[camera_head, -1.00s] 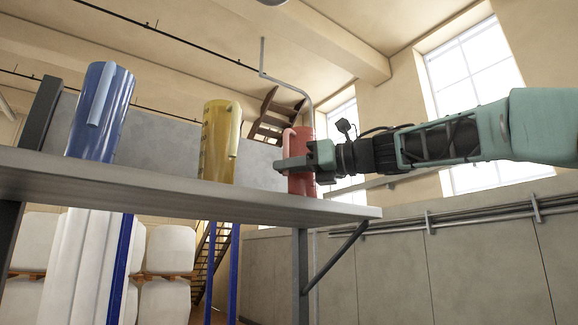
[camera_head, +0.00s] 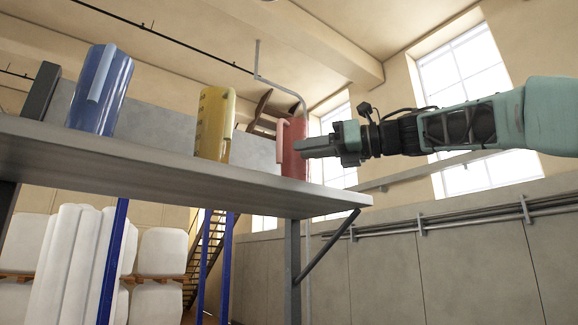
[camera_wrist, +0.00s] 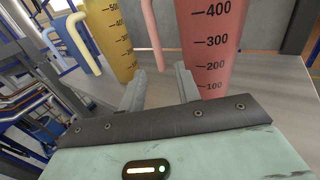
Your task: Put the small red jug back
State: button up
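The small red jug (camera_head: 294,163) stands upright on the grey shelf (camera_head: 200,178), near its right end, with its pink handle on the left. In the wrist view the red jug (camera_wrist: 212,45) shows its volume marks just beyond the fingers. My gripper (camera_head: 300,147) is at the right side of the jug in the head view, overlapping its edge. In the wrist view my gripper (camera_wrist: 160,86) has its two fingers spread apart with nothing between them. I cannot tell whether a finger touches the jug.
A yellow jug (camera_head: 213,125) stands to the left of the red one, and a larger blue jug (camera_head: 101,95) further left. Stairs and white wrapped bales (camera_head: 160,252) are in the background. The space right of the shelf holds only my arm.

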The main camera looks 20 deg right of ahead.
jog(key=b+v, duration=0.2)
jog(key=v, duration=0.3)
jog(key=shift+s+d, duration=0.2)
jog(key=shift+d, duration=0.05)
dwell(0.3)
